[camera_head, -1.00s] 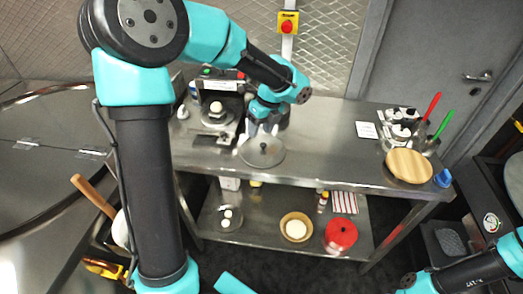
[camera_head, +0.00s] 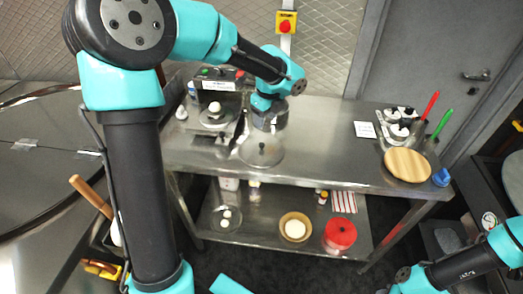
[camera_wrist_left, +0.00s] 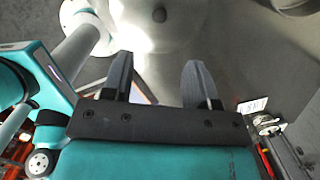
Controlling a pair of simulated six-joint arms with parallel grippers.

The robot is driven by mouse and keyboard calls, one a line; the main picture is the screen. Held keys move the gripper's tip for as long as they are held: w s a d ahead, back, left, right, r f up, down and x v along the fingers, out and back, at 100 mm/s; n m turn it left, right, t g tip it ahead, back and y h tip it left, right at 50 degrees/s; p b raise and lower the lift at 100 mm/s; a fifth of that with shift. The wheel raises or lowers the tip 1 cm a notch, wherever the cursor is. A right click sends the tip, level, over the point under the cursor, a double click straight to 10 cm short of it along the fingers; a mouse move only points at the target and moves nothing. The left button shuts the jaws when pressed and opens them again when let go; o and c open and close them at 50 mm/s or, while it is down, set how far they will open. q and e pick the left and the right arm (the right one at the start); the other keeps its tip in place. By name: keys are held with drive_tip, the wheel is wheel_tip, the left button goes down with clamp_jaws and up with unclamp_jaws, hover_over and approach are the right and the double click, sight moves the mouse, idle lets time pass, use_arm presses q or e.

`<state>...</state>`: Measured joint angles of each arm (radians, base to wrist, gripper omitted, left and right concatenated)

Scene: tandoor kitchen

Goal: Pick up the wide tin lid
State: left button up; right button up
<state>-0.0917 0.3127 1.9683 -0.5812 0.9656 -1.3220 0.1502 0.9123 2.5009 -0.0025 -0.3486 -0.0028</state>
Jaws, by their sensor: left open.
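The wide tin lid (camera_head: 261,152) is a round grey metal disc with a small dark knob. It lies near the front edge of the steel table, left of the middle. In the left wrist view, a rounded knob (camera_wrist_left: 160,13) on a shiny grey surface shows at the top, beyond the fingertips. My left gripper (camera_wrist_left: 157,70) is open, its two dark fingers apart with nothing between them. In the head view, my left wrist is just behind the lid, over a metal tin, and the fingers are hard to make out. My right arm shows at the lower right; its gripper is out of view.
A metal tin (camera_head: 271,119) stands close behind the lid. A scale (camera_head: 214,125) with a round pan is to the left. A wooden board (camera_head: 408,165) and utensils are at the right. The table between lid and board is mostly clear.

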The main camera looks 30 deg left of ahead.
use_arm(q)
hover_over(262, 144)
drive_tip(key=f, duration=0.8)
drive_tip(key=shift+s+d, duration=0.1)
drive_tip(key=shift+d, duration=0.1)
drive_tip(key=shift+a+f, duration=0.15)
drive_tip(key=shift+f, duration=1.15)
drive_tip(key=shift+a+f, duration=0.1)
drive_tip(key=shift+f, duration=1.15)
drive_tip(key=shift+c, duration=0.4)
clamp_jaws()
